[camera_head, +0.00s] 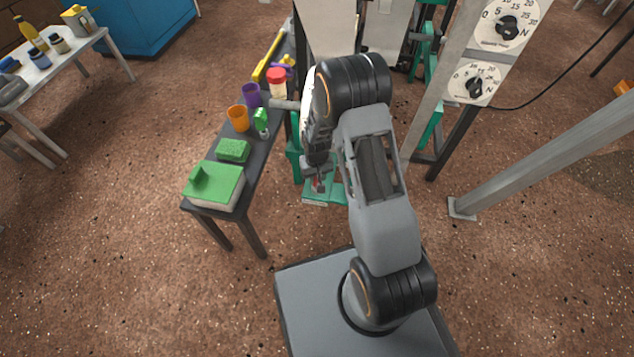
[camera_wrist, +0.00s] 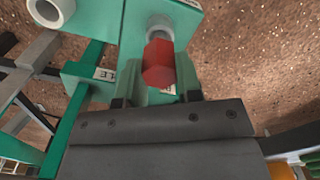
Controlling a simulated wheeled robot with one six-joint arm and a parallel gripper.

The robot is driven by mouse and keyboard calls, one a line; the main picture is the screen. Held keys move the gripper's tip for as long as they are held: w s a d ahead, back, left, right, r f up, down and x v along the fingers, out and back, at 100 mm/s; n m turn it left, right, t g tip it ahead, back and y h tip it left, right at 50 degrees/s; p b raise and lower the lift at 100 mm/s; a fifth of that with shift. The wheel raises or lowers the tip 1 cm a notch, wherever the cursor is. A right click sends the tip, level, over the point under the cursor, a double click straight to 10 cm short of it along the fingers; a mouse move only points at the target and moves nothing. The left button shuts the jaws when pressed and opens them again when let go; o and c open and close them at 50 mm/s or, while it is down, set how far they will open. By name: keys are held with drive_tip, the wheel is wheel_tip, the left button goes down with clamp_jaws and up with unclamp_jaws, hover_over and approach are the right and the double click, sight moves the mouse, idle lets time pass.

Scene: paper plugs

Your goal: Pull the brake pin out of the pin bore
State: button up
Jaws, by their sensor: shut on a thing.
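The brake pin (camera_wrist: 158,64) shows in the wrist view as a red faceted head, just beyond my gripper (camera_wrist: 156,97). My gripper is shut on the pin; the exact contact is partly hidden by the dark gripper body. A pale round collar (camera_wrist: 160,28) on the green frame (camera_wrist: 135,35) lies right behind the red head and looks like the pin bore. I cannot tell how deep the pin sits in it. In the head view my gripper (camera_head: 318,172) is low beside the green frame (camera_head: 316,195), with a small patch of red at it.
A second pale ring (camera_wrist: 50,10) sits on the green frame at the upper left. In the head view a dark bench (camera_head: 255,165) with cups, a sponge and a green-topped box (camera_head: 214,186) stands left of my arm. A grey post (camera_head: 540,125) stands at right.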

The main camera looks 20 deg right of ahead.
drive_tip(key=shift+r+p, duration=0.8)
drive_tip(key=shift+r, duration=0.35)
drive_tip(key=shift+r, duration=0.1)
drive_tip(key=shift+r+p, duration=1.2)
drive_tip(key=shift+r, duration=0.2)
